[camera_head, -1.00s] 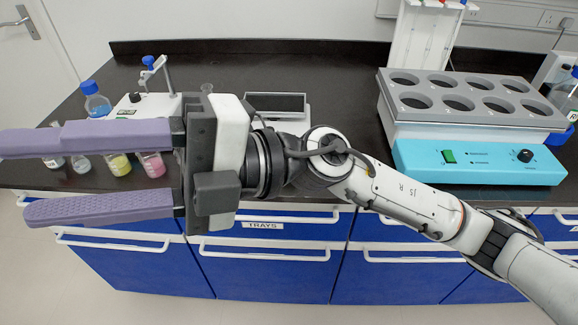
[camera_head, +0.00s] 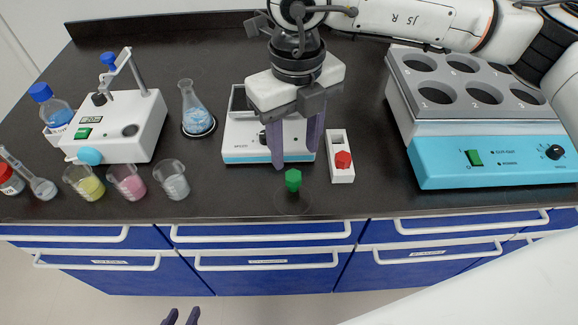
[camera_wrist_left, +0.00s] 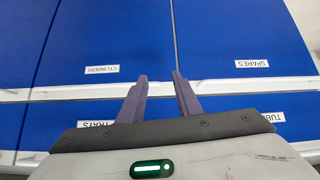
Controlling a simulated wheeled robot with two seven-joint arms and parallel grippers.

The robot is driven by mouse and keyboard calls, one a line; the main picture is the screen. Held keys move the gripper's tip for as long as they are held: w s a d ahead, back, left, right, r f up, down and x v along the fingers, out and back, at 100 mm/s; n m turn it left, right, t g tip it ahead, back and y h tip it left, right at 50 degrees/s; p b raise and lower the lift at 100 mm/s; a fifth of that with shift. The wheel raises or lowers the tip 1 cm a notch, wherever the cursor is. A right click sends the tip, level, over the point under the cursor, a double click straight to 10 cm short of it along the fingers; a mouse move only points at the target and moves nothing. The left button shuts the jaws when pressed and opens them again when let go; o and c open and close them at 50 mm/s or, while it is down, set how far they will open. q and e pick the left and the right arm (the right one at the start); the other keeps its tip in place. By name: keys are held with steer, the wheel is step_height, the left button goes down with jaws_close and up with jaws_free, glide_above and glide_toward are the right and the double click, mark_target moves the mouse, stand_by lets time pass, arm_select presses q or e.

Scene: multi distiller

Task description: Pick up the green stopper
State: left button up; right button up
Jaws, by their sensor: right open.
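The green stopper (camera_head: 293,180) is near the front edge of the black bench in the head view. Below it is a faint clear round outline (camera_head: 293,204); I cannot tell whether the stopper rests on it. My right gripper (camera_head: 296,160) points down with its purple fingers apart, just behind the stopper in the picture. Nothing shows between its fingers. My left gripper (camera_head: 180,317) shows only its fingertips at the bottom edge, below the bench front. In the left wrist view its fingers (camera_wrist_left: 160,77) are apart and empty, before blue drawers.
A white balance (camera_head: 240,150) stands behind the right gripper. A white tray (camera_head: 341,173) with a red stopper (camera_head: 343,159) is close on the right. A blue heating block (camera_head: 490,160) is farther right. Beakers (camera_head: 172,182) and a flask (camera_head: 194,110) stand left.

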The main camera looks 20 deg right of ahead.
mark_target(292, 173)
step_height(292, 173, down, 2)
steer(key=shift+s, duration=0.15)
steer(key=shift+f, duration=0.3)
steer(key=f, duration=0.1)
steer(key=f+p, duration=0.1)
steer(key=f, duration=0.2)
steer(key=shift+a+f, duration=0.2)
steer(key=shift+a, duration=0.1)
steer(key=shift+f, duration=0.25)
steer(key=c, duration=1.1)
arm_select(q)
steer(key=shift+s+r, duration=0.45)
steer(key=shift+s, duration=0.1)
arm_select(e)
steer(key=shift+c, duration=0.2)
